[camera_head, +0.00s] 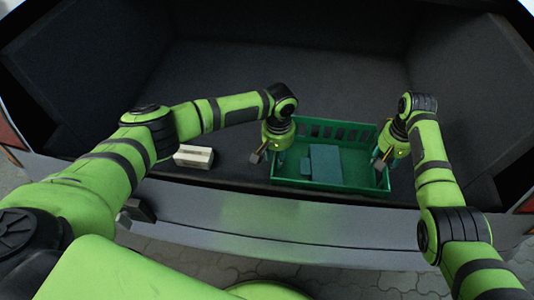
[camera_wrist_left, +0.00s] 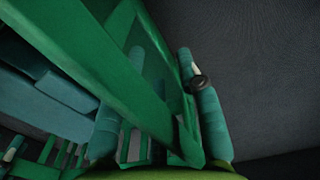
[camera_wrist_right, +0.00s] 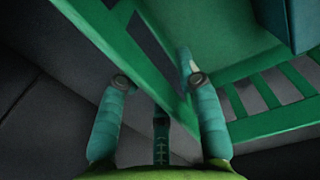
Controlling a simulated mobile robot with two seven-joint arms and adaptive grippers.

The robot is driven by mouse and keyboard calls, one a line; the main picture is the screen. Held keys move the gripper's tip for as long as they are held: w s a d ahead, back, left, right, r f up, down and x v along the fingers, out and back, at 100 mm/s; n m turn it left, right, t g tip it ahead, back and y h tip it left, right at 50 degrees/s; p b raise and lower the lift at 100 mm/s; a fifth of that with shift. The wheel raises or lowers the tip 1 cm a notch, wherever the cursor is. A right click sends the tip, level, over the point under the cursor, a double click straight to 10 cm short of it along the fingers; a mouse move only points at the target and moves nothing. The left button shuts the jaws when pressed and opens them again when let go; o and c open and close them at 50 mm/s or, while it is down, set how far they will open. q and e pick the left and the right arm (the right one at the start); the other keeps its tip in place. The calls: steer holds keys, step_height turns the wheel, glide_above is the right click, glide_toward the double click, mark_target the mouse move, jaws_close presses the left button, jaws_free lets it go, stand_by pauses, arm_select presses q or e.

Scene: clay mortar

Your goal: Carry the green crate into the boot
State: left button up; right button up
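The green crate (camera_head: 356,165) stands upright on the boot floor (camera_head: 240,75), close to the boot's front edge. A blue-green box (camera_head: 325,161) and a smaller one beside it lie in the crate. My left gripper (camera_head: 268,150) is at the crate's left end. In the left wrist view its fingers (camera_wrist_left: 160,85) stand apart on either side of the crate's end wall. My right gripper (camera_head: 383,160) is at the right end. In the right wrist view its spread fingers (camera_wrist_right: 157,85) straddle the green wall, with gaps showing beside it.
A cream-coloured box (camera_head: 193,156) lies on the boot floor left of the crate. The grey boot sill (camera_head: 290,220) runs in front. Dark side walls (camera_head: 475,90) slope up at both sides. The floor behind the crate is clear.

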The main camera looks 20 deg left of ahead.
arm_select(q)
step_height(320, 180, up, 11)
steer(key=shift+r, duration=0.4)
arm_select(e)
steer(key=shift+r, duration=0.15)
step_height(320, 180, up, 12)
steer(key=shift+f, duration=0.1)
stand_by(0.4)
